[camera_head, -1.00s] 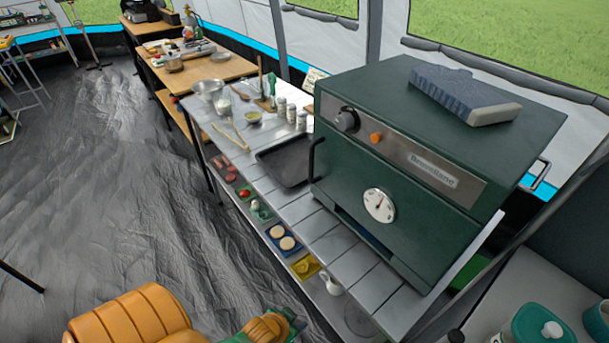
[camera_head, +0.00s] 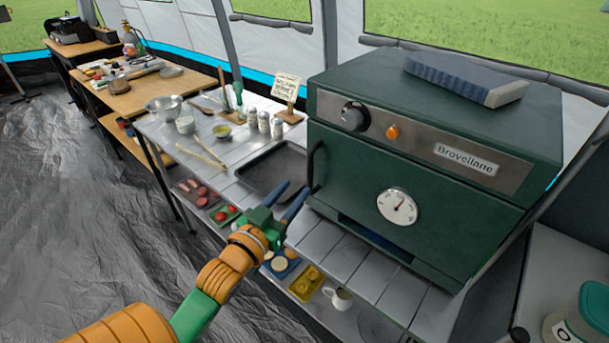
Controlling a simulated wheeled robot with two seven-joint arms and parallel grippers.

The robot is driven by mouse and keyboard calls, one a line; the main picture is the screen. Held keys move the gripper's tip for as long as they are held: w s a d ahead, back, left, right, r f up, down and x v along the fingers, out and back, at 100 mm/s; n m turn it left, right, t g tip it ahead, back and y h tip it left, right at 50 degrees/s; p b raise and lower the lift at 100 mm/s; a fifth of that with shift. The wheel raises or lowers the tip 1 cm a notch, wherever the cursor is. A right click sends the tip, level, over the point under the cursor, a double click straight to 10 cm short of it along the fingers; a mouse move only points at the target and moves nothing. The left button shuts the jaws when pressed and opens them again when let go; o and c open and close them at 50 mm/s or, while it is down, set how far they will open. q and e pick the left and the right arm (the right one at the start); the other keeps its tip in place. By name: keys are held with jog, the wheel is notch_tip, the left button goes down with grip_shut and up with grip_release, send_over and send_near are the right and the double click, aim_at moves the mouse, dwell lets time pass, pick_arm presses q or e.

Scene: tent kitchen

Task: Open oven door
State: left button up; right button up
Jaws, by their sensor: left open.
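The dark green oven (camera_head: 345,240) stands on the right end of the metal table. Its door (camera_head: 440,220) looks closed, with a round white dial (camera_head: 397,206) on it. A dark curved handle (camera_head: 313,166) sits at the door's left edge. My left gripper (camera_head: 294,196) is open and empty. Its blue fingers point up toward the handle, just left of and below it in the picture. I cannot tell if a finger touches the oven. My right gripper is not in view.
A black baking tray (camera_head: 262,180) lies left of the oven. Shakers (camera_head: 264,122), bowls and tongs stand farther back on the metal table. A lower shelf holds food trays and a white jug (camera_head: 338,297). Floor at left is clear.

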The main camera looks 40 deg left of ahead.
aim_at(309, 172)
pick_arm(q)
jog(key=w, duration=0.4)
jog(key=w+p, duration=0.1)
jog(key=w, duration=0.1)
jog(key=shift+w+a, duration=0.35)
jog(key=shift+w, duration=0.05)
jog(key=shift+s, duration=0.1)
grip_shut()
dwell(0.8)
